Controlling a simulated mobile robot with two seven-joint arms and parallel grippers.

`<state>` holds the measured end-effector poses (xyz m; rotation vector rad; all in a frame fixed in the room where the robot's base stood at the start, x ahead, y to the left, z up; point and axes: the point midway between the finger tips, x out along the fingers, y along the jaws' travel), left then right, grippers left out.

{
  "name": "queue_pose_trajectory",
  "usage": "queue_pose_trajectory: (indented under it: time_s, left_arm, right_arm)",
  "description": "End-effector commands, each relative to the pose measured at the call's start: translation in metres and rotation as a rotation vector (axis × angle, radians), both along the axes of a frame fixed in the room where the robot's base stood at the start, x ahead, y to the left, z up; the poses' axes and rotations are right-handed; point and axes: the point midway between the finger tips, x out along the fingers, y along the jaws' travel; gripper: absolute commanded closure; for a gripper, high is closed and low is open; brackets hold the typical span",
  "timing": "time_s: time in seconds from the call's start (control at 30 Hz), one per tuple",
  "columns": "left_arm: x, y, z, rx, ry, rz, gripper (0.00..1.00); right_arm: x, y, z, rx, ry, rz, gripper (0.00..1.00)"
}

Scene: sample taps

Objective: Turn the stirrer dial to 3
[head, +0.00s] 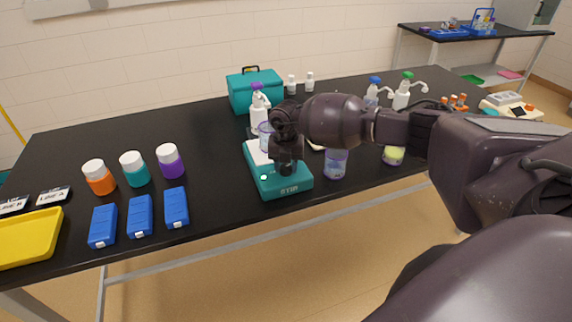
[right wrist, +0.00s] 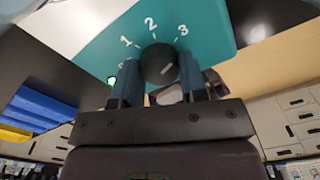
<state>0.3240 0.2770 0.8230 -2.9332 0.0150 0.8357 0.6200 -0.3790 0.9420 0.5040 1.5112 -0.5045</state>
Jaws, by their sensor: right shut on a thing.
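The teal stirrer (head: 285,186) with "STIR" on its front stands near the table's front edge, a clear beaker (head: 265,137) on its top. My right gripper (head: 288,168) reaches down over the stirrer's front part and hides the dial in the head view. In the right wrist view the dark round dial (right wrist: 158,60) sits between the two fingers of my right gripper (right wrist: 160,78), which is shut on it. Numbers 1, 2 and 3 show around the dial, with 0 partly hidden by a finger. A short pale mark shows on the dial; its exact setting is unclear. My left gripper is not in view.
A purple-labelled beaker (head: 336,164) stands close to the right of the stirrer. Blue boxes (head: 140,216) and coloured jars (head: 134,169) are to the left, with clear table between.

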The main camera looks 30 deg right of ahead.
Motion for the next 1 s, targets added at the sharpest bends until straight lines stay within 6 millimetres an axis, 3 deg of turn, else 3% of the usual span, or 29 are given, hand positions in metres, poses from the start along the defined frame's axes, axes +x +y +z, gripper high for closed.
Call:
queue_pose_trajectory:
  time_s: [0.1, 0.13, 0.3, 0.67, 1.0]
  left_arm:
    - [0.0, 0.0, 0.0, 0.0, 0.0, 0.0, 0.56]
    - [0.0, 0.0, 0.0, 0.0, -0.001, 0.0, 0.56]
    - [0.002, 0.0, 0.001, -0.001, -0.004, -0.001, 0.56]
    - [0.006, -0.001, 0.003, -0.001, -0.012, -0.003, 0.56]
    - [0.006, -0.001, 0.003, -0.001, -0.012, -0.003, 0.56]
  right_arm:
    - [0.0, 0.0, 0.0, 0.001, -0.001, -0.001, 0.84]
    - [0.0, 0.0, 0.0, 0.001, -0.001, -0.001, 0.59]
    - [0.0, 0.0, 0.0, 0.001, -0.001, -0.001, 0.35]
    - [0.0, 0.0, 0.005, 0.0, -0.001, 0.0, 0.35]
    - [0.001, -0.001, 0.059, 0.0, -0.004, 0.001, 0.35]
